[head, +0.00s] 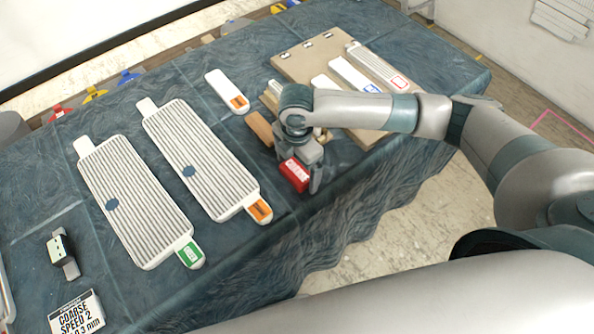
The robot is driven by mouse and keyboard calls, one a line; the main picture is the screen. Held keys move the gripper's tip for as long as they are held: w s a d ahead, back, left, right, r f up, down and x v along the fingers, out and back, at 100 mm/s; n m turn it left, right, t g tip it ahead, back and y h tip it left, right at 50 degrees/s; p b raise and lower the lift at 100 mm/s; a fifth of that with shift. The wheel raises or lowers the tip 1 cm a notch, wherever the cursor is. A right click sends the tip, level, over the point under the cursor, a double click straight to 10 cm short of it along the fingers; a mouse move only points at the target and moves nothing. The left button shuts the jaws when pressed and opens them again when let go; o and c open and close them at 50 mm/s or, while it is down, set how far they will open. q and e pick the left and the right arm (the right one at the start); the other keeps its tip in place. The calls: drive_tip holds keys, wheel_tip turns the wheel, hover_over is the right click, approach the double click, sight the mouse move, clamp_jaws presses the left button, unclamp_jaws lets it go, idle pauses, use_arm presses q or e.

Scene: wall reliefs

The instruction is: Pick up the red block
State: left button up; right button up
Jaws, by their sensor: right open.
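The red block (294,174) has pale lettering on its upper face and lies near the front edge of the blue cloth-covered table (330,222). My right gripper (301,172) is pointed down at the block, with its fingers around or just beside it. The jaws are open. The gripper and wrist hide part of the block's far side, and I cannot tell whether a finger touches it. My left gripper is not in the head view.
Two ribbed white boards (135,205) (200,160) lie to the left. A brown wooden block (259,129) is close behind the gripper. A tan board (305,58) with white strips lies at the back right.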

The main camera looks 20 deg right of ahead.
sight(300, 171)
idle(0.4)
drive_tip(key=c, duration=1.2)
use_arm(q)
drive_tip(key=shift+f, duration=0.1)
use_arm(e)
drive_tip(key=shift+r, duration=0.1)
drive_tip(key=shift+r+b, duration=0.3)
drive_tip(key=shift+r, duration=0.15)
drive_tip(key=r, duration=0.2)
drive_tip(key=r+b, duration=0.1)
drive_tip(key=shift+s+d+r, duration=0.15)
drive_tip(key=shift+s+d, duration=0.1)
drive_tip(key=shift+d, duration=0.15)
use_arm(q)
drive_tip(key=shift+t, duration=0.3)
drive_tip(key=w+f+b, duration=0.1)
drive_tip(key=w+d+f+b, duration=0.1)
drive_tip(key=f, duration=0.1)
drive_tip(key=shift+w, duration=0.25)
use_arm(e)
drive_tip(key=s+d+r, duration=0.4)
drive_tip(key=d, duration=0.1)
drive_tip(key=s+d+r, duration=0.2)
drive_tip(key=s+d, duration=0.1)
drive_tip(key=shift+r, duration=0.3)
